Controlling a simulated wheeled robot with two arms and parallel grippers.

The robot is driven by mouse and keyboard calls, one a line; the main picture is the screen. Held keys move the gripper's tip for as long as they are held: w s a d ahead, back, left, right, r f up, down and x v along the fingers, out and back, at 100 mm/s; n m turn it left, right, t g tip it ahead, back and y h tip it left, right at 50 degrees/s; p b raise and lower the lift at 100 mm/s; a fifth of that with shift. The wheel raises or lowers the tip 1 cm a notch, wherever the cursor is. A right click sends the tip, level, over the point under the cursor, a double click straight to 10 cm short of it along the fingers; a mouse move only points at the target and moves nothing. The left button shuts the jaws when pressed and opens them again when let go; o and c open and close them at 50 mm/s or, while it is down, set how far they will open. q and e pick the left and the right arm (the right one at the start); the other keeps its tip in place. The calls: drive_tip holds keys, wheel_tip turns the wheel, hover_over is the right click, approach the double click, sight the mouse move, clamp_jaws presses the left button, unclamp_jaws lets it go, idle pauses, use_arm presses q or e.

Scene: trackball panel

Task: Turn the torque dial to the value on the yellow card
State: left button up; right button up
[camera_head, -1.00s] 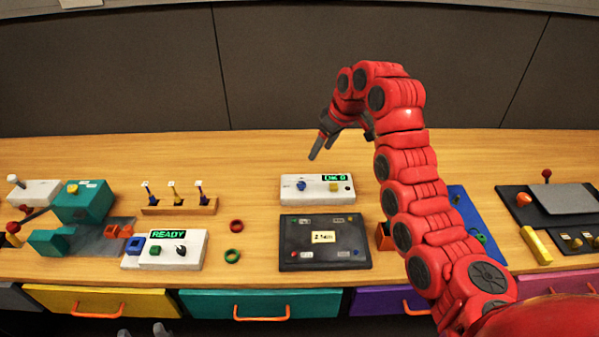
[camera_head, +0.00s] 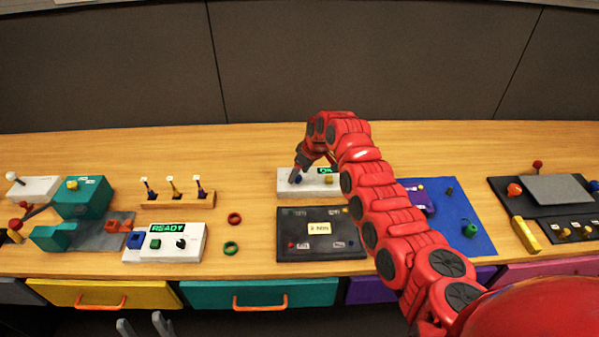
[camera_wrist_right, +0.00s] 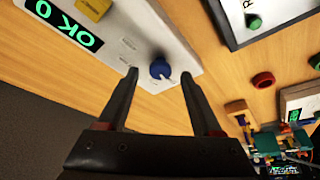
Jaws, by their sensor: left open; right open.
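The white box (camera_head: 320,188) at the back middle carries the dial, a blue knob (camera_head: 297,179), with a white pointer mark visible in the right wrist view (camera_wrist_right: 160,68). My left gripper (camera_head: 144,326) is open at the bottom edge, below the drawers.
A yellow button (camera_wrist_right: 93,8) sits on the same box. The dark panel (camera_head: 290,251) lies just in front. A red ring (camera_head: 234,218) and a green ring (camera_head: 231,248) lie left of it. A white READY box (camera_head: 190,251) stands further left, a blue mat (camera_head: 462,225) to the right.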

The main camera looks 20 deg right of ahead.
drive_tip(key=shift+f, duration=0.35)
clamp_jaws()
drive_tip(key=shift+w+r, duration=0.1)
idle(0.3)
